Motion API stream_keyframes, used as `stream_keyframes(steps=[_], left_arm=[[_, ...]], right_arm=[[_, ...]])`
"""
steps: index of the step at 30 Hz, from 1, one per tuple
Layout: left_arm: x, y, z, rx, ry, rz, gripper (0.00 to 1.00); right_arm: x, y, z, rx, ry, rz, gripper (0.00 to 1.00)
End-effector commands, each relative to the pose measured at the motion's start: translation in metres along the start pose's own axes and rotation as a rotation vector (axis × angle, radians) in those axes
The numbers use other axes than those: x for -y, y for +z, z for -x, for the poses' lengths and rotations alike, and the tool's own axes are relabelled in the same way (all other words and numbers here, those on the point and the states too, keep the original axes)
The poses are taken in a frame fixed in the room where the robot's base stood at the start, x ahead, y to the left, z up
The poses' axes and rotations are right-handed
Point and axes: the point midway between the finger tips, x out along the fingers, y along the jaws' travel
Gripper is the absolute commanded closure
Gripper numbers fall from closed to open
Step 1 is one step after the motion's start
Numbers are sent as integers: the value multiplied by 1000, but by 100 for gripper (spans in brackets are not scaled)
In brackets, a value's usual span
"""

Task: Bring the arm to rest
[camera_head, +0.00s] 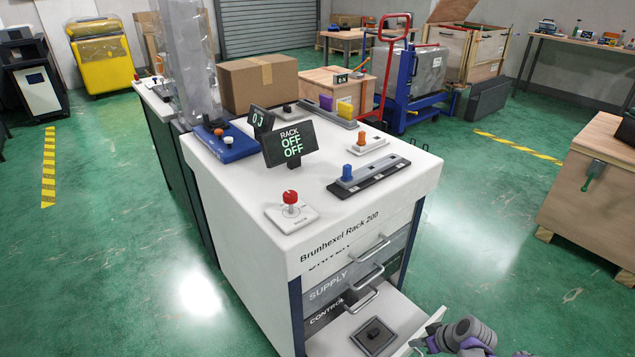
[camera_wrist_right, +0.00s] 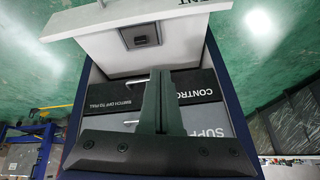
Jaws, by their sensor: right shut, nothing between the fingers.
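My right arm comes in at the bottom right of the head view, grey and purple. Its gripper (camera_head: 428,345) is beside the front edge of an open white drawer (camera_head: 400,301) at the foot of the rack cabinet. In the right wrist view the two dark fingers (camera_wrist_right: 160,76) lie together, shut, with nothing between them. Behind them in that view are the open drawer (camera_wrist_right: 112,60) and the panels marked CONTROL (camera_wrist_right: 205,88) and SUPPLY. I cannot tell whether the gripper touches the drawer. My left gripper is not in view.
A dark module (camera_head: 374,331) sits in the drawer. A wooden crate (camera_head: 590,205) stands right; green floor between is clear.

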Motion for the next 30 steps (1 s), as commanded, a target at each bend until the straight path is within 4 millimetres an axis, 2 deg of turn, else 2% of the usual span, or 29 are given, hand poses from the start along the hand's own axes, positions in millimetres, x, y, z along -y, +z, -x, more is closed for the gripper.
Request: stream_keyframes(steps=[1, 7, 11, 15, 21, 30], left_arm=[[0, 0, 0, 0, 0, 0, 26], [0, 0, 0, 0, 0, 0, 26], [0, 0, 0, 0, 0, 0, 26], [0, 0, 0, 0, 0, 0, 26], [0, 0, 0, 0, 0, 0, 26], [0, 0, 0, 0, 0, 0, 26]], right_arm=[[18, -7, 18, 16, 8, -16, 100], [74, -14, 77, 72, 61, -102, 100], [111, -7, 113, 98, 100, -154, 100], [147, 10, 147, 115, 147, -207, 100], [188, 45, 185, 121, 214, -275, 100], [220, 92, 210, 105, 282, -343, 100]])
